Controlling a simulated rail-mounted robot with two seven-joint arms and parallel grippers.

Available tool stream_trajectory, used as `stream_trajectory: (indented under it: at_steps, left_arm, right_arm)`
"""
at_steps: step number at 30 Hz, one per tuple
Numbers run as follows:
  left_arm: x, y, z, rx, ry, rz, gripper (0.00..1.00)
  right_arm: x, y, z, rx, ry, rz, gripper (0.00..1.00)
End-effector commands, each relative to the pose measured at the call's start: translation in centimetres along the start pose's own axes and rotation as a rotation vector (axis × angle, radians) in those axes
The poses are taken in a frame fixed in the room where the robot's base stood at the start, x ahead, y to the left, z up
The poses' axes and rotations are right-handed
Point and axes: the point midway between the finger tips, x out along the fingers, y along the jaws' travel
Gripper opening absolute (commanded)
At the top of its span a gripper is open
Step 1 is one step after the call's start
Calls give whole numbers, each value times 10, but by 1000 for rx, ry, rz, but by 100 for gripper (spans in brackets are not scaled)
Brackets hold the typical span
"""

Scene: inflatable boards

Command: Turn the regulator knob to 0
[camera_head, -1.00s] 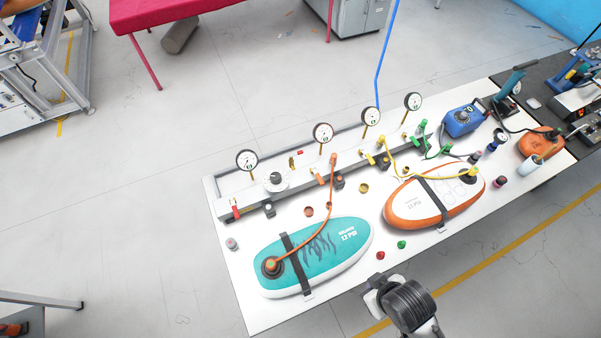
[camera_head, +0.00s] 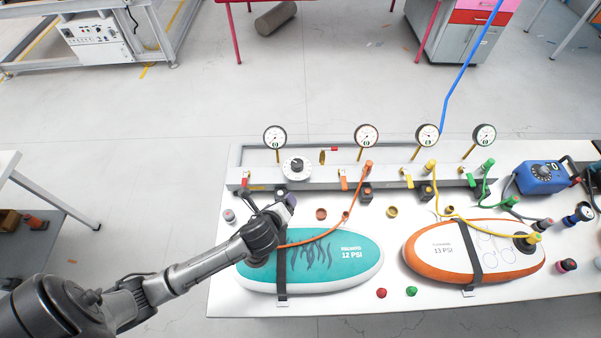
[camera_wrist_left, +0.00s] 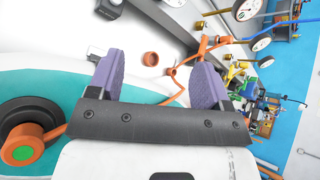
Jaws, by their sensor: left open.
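The regulator knob (camera_head: 297,167) is a white round dial with a dark centre, on the left part of the grey manifold rail (camera_head: 330,178) in the head view. Its pointer setting is too small to read. My left gripper (camera_head: 268,206) is open and empty, in front of and below the knob, apart from it, over the far edge of the teal board. In the wrist view its two purple-grey finger pads (camera_wrist_left: 160,78) stand wide apart with nothing between them held. I cannot make out the knob in the wrist view. My right gripper is out of view.
The teal board (camera_head: 345,275) and the orange-rimmed board (camera_head: 445,248) lie strapped on the white table. Pressure gauges (camera_head: 275,137) stand behind the rail. An orange hose (camera_head: 335,228) runs near the gripper. A red-handled valve (camera_head: 245,181) sits left of the knob. Loose caps lie around.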

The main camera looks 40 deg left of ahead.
Motion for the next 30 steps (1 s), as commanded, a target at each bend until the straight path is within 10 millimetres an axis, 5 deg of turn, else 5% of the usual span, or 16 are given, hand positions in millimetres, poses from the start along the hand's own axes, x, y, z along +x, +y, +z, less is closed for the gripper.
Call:
stream_trajectory:
  at_steps: [3,12,20,30]
  left_arm:
    - [41,-2,7,301,-86,-57,72]
    - [80,-13,26,716,-212,-99,72]
    - [110,-20,33,760,-227,-99,72]
    - [172,-30,43,756,-225,-99,72]
  right_arm:
    - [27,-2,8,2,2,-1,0]
    - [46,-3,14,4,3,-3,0]
    - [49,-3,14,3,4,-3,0]
    - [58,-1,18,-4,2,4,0]
